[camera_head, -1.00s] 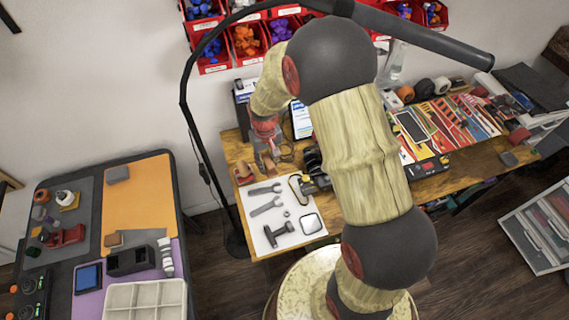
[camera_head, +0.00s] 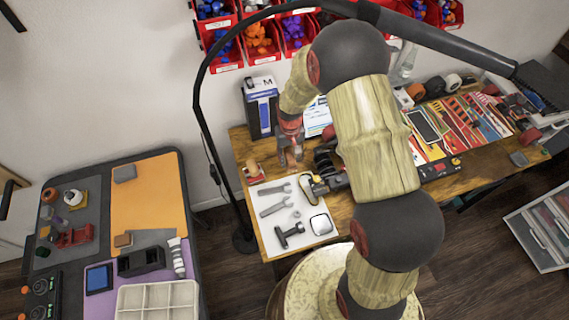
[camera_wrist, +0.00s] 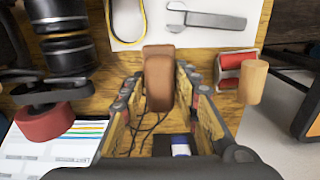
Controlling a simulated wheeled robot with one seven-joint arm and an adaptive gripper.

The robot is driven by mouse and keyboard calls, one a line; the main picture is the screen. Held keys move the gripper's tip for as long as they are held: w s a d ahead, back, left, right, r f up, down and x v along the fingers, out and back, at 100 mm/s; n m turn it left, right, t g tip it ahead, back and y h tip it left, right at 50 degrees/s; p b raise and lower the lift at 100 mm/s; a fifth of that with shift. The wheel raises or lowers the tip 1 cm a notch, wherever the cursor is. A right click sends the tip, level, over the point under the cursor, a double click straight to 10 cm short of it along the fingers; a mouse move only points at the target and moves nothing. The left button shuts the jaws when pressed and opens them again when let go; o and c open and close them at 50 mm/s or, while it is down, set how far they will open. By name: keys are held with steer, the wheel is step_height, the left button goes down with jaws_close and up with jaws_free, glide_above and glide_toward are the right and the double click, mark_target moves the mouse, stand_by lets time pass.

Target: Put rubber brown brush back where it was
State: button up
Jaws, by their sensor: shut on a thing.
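The brown brush (camera_wrist: 158,66), a rounded brown block in the wrist view, is between the fingers of my gripper (camera_wrist: 159,88). My gripper is shut on it. In the head view my gripper (camera_head: 290,158) hangs over the left back part of the wooden table (camera_head: 243,150), behind the white mat (camera_head: 272,224). The held brush is too small to make out clearly there. I cannot tell how high it is above the table.
A red block with a wooden handle (camera_wrist: 252,80) lies right of my gripper in the wrist view. Black cylindrical parts (camera_wrist: 66,55) and a red roll (camera_wrist: 44,122) are at left. A wrench (camera_wrist: 205,20) lies on the mat. A blue-white box (camera_head: 262,108) stands behind.

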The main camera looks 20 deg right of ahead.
steer(key=shift+w+a+f, duration=0.35)
steer(key=shift+f, duration=0.25)
steer(key=shift+w+a+f, duration=0.3)
steer(key=shift+f, duration=0.25)
steer(key=shift+w+a+f+b, duration=0.1)
steer(key=shift+f+b, duration=0.45)
steer(key=shift+f, duration=1)
steer(key=shift+f, duration=0.15)
steer(key=o, duration=1.1)
